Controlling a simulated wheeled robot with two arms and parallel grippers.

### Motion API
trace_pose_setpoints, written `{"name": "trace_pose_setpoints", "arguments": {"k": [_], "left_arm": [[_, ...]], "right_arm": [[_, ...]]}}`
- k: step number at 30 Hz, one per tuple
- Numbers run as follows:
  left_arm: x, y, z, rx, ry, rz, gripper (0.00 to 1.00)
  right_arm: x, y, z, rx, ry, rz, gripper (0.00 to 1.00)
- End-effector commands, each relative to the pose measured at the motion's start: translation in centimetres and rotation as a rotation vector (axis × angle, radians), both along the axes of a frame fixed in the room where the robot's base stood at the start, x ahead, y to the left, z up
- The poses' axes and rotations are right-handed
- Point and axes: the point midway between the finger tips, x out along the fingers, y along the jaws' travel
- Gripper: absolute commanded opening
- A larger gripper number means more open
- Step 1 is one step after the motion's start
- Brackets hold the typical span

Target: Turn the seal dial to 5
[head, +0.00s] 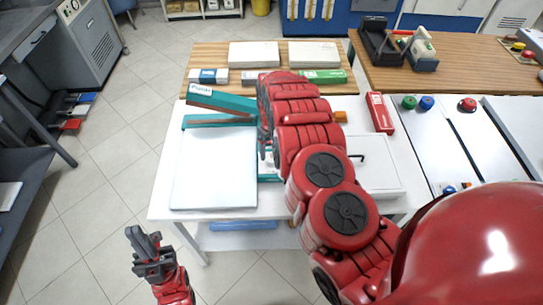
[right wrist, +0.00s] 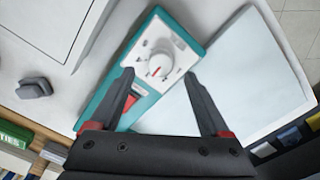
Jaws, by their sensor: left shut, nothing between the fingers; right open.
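The teal sealer has a raised lever arm (head: 222,100) in the head view, and its control panel faces up in the right wrist view. The scale marks are too small to read. My right gripper (right wrist: 159,76) is open, its two fingers to the left and right of the dial with nothing between them. I cannot tell their height above the panel. My right arm hides the dial in the head view. My left gripper (head: 148,244) is shut and empty, off the table's front left.
A red box (head: 380,112), an orange block (head: 340,116) and a white tray (head: 375,178) are to the right. Boxes stand on the wooden strip behind.

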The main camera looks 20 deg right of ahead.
Motion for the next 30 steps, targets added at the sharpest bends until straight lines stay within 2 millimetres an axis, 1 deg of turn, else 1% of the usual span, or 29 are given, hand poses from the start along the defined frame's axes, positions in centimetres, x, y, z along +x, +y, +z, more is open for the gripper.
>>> {"name": "trace_pose_setpoints", "arguments": {"k": [1, 3, 6, 9, 12, 16, 24, 26, 30], "left_arm": [[0.0, 0.0, 0.5, 0.000, 0.000, 0.000, 0.00], [0.0, 0.0, 0.7, 0.000, 0.000, 0.000, 0.00], [0.0, 0.0, 0.8, 0.000, 0.000, 0.000, 0.00], [0.0, 0.0, 0.9, 0.000, 0.000, 0.000, 0.00], [0.0, 0.0, 1.0, 0.000, 0.000, 0.000, 0.00], [0.0, 0.0, 1.1, 0.000, 0.000, 0.000, 0.00], [0.0, 0.0, 1.0, 0.000, 0.000, 0.000, 0.00], [0.0, 0.0, 1.0, 0.000, 0.000, 0.000, 0.00], [0.0, 0.0, 1.0, 0.000, 0.000, 0.000, 0.00]], "right_arm": [[-0.1, -0.1, -0.6, -0.001, 0.003, 0.000, 0.80], [-0.3, 0.0, -1.6, 0.000, 0.004, 0.002, 0.80], [-0.1, -0.2, -2.7, -0.004, 0.004, 0.001, 0.80], [0.1, -0.1, -3.4, -0.003, -0.002, 0.001, 0.80], [-0.1, 0.0, -4.1, -0.001, 0.001, 0.002, 0.80], [-0.1, 0.0, -4.4, 0.001, 0.000, 0.002, 0.80], [0.0, 0.1, -4.4, 0.002, 0.000, 0.002, 0.80], [0.0, 0.1, -4.4, 0.001, -0.001, 0.002, 0.71], [0.0, 0.1, -4.4, 0.001, -0.001, 0.002, 0.46]]}}
